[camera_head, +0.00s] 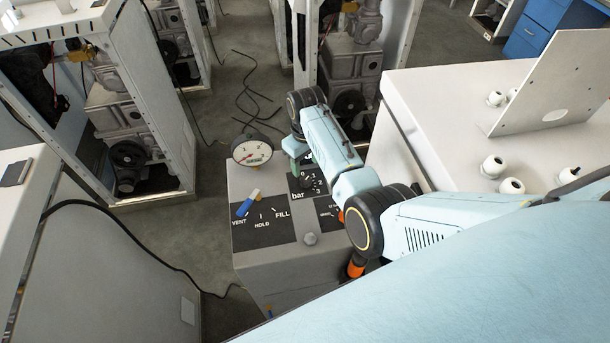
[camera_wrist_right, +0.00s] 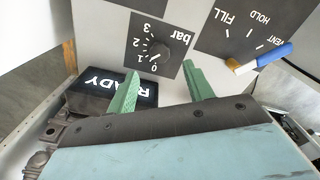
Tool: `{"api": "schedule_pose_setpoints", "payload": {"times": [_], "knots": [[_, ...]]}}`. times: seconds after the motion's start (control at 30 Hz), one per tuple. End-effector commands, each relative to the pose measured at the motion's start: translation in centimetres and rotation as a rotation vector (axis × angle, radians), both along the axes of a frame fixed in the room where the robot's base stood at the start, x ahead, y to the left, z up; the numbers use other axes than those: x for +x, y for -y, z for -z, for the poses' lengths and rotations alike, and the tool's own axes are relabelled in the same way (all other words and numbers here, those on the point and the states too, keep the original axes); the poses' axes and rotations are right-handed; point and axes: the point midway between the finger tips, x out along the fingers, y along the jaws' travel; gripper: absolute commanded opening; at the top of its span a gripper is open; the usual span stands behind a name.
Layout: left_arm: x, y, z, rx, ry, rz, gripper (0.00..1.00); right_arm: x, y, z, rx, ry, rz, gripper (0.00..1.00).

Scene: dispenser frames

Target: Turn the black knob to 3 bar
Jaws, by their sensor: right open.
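The black knob (camera_wrist_right: 158,51) sits on a black dial plate marked bar, with the numbers 0 to 3 around it, in the right wrist view. It also shows small beside the arm in the head view (camera_head: 308,181). Its pointer is too small to read surely. My right gripper (camera_wrist_right: 161,67) is open, with its two green fingers pointing toward the dial plate. The knob lies in line with the gap between the fingertips, and nothing is gripped. In the head view my right arm hides most of that gripper. My left gripper is out of view.
A round gauge (camera_head: 252,150) stands at the back of the grey dispenser box (camera_head: 285,265). A blue-handled lever (camera_head: 248,203) sits by the VENT, HOLD and FILL marks. A READY display (camera_wrist_right: 115,87) is partly behind a finger. A white cabinet (camera_head: 450,125) stands right.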

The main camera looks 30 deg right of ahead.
Motion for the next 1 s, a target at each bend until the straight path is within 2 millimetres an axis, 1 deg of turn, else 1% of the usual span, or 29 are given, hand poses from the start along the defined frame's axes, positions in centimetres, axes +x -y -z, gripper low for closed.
{"api": "schedule_pose_setpoints", "payload": {"times": [0.03,0.1,0.2,0.3,0.4,0.5,0.77,0.8,1.0], "knots": [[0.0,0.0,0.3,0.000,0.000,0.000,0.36,0.0,0.0,1.3,0.000,-0.003,0.000,0.52],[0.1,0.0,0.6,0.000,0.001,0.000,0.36,0.0,0.0,2.7,0.000,-0.003,0.000,0.52],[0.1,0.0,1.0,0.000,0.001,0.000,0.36,0.0,0.0,4.4,-0.001,-0.002,0.000,0.52],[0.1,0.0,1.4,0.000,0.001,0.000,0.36,0.0,0.0,5.7,0.000,0.000,0.000,0.52],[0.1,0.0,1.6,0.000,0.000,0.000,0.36,0.0,0.0,6.5,0.000,0.000,0.000,0.52],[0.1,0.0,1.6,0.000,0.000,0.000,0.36,0.0,0.0,6.9,0.000,0.001,0.000,0.52],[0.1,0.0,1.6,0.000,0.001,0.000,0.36,0.0,0.0,6.9,0.000,0.002,0.000,0.52],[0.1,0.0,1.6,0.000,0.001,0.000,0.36,0.0,0.0,6.9,0.000,0.002,0.000,0.50],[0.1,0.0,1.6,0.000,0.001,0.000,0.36,0.0,0.0,6.9,0.000,0.001,0.000,0.24]]}}
